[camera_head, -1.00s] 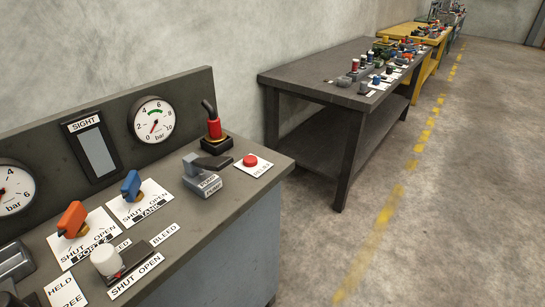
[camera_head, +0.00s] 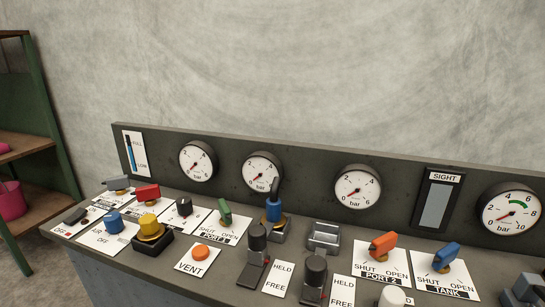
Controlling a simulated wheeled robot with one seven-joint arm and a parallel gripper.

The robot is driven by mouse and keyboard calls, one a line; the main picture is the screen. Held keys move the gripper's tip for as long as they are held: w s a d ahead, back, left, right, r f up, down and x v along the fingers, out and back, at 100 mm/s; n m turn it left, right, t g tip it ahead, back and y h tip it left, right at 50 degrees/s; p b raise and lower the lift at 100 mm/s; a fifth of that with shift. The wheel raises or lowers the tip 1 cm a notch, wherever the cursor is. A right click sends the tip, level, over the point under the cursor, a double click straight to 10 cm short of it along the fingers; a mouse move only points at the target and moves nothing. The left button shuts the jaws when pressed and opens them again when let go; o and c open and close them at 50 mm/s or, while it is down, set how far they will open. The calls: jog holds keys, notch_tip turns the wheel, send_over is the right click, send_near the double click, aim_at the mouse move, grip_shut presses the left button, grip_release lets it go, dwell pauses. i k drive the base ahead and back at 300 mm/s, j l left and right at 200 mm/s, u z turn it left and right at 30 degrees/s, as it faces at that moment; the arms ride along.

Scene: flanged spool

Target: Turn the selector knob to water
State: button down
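The control console (camera_head: 330,239) runs across the view, with several knobs and levers on it. Candidates for the selector knob are on the left: a blue round knob (camera_head: 113,224) on a white plate reading OFF, a small black knob (camera_head: 184,206) on a white plate, and a black handle (camera_head: 75,215) on a plate at the left end. No label that reads water is legible, so I cannot tell which is the selector or where it points. My gripper is in no view.
Also on the console are a yellow knob (camera_head: 149,224), a red lever (camera_head: 148,192), a green lever (camera_head: 225,212), an orange VENT button (camera_head: 201,252), and orange (camera_head: 383,244) and blue (camera_head: 447,256) valve levers. Gauges line the back panel. A green-framed shelf (camera_head: 40,170) stands left.

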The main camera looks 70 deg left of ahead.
aim_at(114, 220)
jog(key=u, duration=1.65)
